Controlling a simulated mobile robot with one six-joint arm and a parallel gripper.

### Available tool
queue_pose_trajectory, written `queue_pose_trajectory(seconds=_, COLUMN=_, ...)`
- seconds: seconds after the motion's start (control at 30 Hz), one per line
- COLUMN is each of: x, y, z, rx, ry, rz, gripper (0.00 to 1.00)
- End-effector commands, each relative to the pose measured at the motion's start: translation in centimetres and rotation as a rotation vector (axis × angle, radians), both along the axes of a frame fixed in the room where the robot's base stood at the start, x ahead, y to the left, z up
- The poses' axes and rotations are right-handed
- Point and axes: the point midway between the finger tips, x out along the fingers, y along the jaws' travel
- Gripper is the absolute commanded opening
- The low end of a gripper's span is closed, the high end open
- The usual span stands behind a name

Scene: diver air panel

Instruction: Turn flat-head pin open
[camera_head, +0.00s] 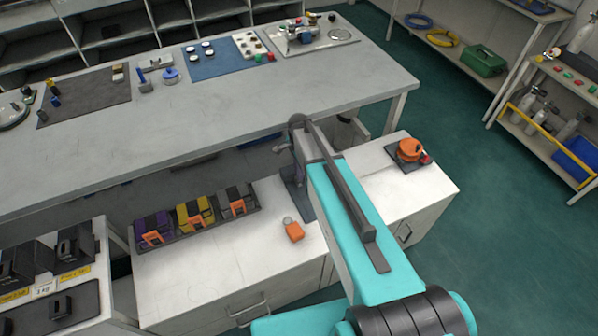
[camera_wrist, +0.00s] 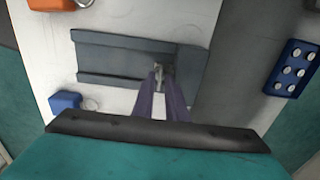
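In the wrist view a small pale metal piece (camera_wrist: 157,70), which looks like the flat-head pin, shows at the tips of my gripper (camera_wrist: 160,78). The two purple-grey fingers lie close together there, with a narrow gap between them. I cannot tell whether they touch the pin. The pin is at the right part of a grey ridged plate (camera_wrist: 115,58). In the head view the dark plate (camera_head: 298,198) lies on the white cabinet, partly behind my teal arm. My fingertips and the pin are too small or hidden to make out there.
An orange padlock (camera_head: 294,231) lies left of my arm on the white cabinet top (camera_head: 270,265). An orange round part (camera_head: 409,150) stands on a dark pad to the right. Several coloured cases (camera_head: 195,213) stand in a tray at left. A blue studded block (camera_wrist: 292,68) shows at right in the wrist view.

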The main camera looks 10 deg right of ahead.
Motion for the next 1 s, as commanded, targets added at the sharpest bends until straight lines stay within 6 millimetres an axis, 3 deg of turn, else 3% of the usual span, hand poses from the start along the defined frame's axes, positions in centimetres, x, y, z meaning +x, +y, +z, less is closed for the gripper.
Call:
queue_pose_trajectory(seconds=0.47, x=0.0, y=-0.07, z=-0.81, rx=0.0, ry=-0.001, rz=-0.001, gripper=0.12)
queue_pose_trajectory(seconds=0.57, x=0.01, y=-0.08, z=-0.81, rx=0.0, ry=-0.001, rz=-0.001, gripper=0.0)
queue_pose_trajectory(seconds=1.0, x=-0.02, y=-0.14, z=-0.86, rx=0.0, ry=0.0, rz=0.026, gripper=0.0)
